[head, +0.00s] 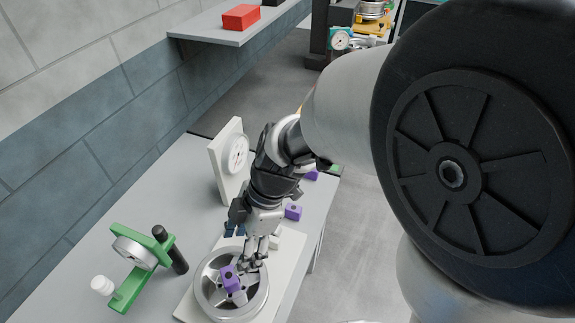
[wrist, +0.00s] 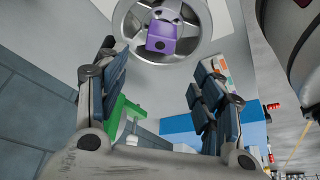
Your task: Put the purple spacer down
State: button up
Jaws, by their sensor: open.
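A purple spacer (head: 230,277) with a dark hole rests on the hub area of a silver spoked wheel (head: 203,300). The wheel lies flat on a pale board on the bench. In the wrist view the purple spacer (wrist: 161,38) sits in front of the wheel (wrist: 203,42), just beyond my fingertips. My gripper (head: 254,262) is over the wheel, right beside the spacer. In the wrist view my gripper (wrist: 162,66) is open, with its fingers spread wide and nothing between them.
Two more purple blocks (head: 293,212) (head: 312,175) lie on the bench's right side. A white dial gauge (head: 236,158) stands behind my gripper. A green stand with a round gauge (head: 135,252) is at left. A shelf holds a red box (head: 241,17).

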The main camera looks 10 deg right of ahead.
jog(key=s+d+r+m+t+h, duration=0.2)
jog(key=d+r+m, duration=0.4)
jog(key=d+m, duration=0.3)
jog(key=s+d+r+m+t+h, duration=0.2)
jog(key=s+d+r+m, duration=0.4)
jog(key=d+m, duration=0.3)
jog(key=shift+s+d+r+m+t, duration=0.35)
jog(key=shift+m+t, duration=0.55)
jog(key=shift+m, duration=0.5)
